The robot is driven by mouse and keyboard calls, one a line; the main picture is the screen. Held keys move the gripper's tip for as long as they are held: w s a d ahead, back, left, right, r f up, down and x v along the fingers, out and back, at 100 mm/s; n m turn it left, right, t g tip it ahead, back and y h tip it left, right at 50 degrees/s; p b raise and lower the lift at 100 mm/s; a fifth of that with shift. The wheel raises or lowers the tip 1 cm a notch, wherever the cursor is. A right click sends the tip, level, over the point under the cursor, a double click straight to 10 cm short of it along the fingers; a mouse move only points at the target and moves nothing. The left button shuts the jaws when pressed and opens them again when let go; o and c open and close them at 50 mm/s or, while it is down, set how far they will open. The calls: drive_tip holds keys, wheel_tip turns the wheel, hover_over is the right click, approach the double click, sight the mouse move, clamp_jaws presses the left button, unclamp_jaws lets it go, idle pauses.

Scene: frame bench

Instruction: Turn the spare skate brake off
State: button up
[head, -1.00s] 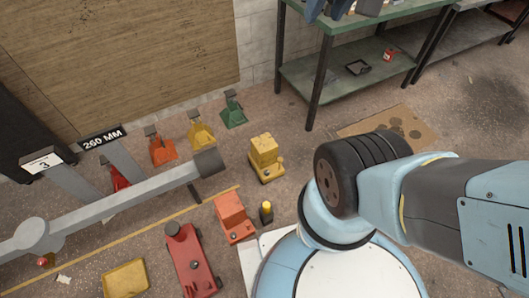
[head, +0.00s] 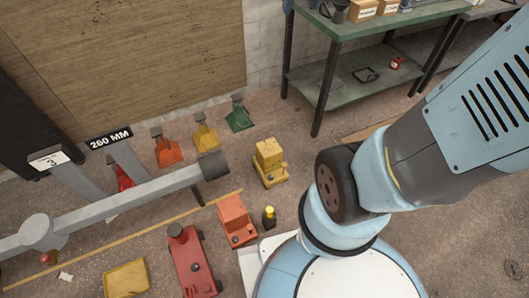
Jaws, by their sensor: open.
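My gripper is out of view; only my arm's upper links show, at the right.
A grey beam (head: 120,203) runs low across the left. A green bench (head: 345,30) stands behind.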

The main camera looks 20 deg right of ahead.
drive_tip(key=w+d+f, duration=0.2)
drive_tip(key=w+f, duration=2.2)
drive_tip(key=f, duration=0.2)
drive_tip(key=n+g, duration=0.1)
approach(271, 177)
drive_tip(key=shift+y, duration=0.4)
drive_tip(key=x, duration=0.8)
drive_tip(key=shift+w+d+f, duration=0.25)
drive_tip(key=shift+d+f, duration=0.05)
drive_tip(key=shift+f, duration=0.05)
drive_tip(key=shift+c, duration=0.2)
